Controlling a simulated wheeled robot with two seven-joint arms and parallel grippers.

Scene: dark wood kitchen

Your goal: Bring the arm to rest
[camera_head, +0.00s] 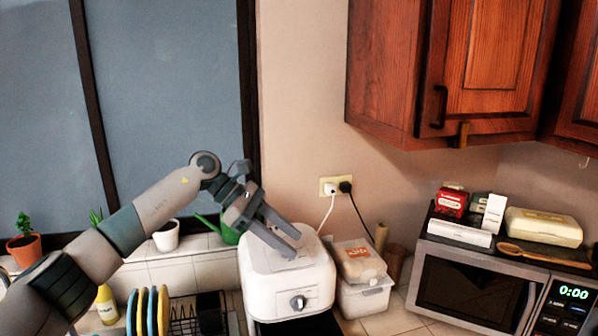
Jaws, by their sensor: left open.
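My left arm reaches in from the lower left. Its gripper (287,245) is open and empty, in front of the top of a white rice-cooker-like appliance (287,284) in this view. I cannot tell whether the fingers touch its lid. My right arm and gripper are out of the picture.
A microwave (465,289) with boxes and a wooden spoon on top stands at the right. A clear container (365,298) sits beside the white appliance. A dish rack (190,316) with plates is at the lower left. Wooden cabinets (488,50) hang at upper right.

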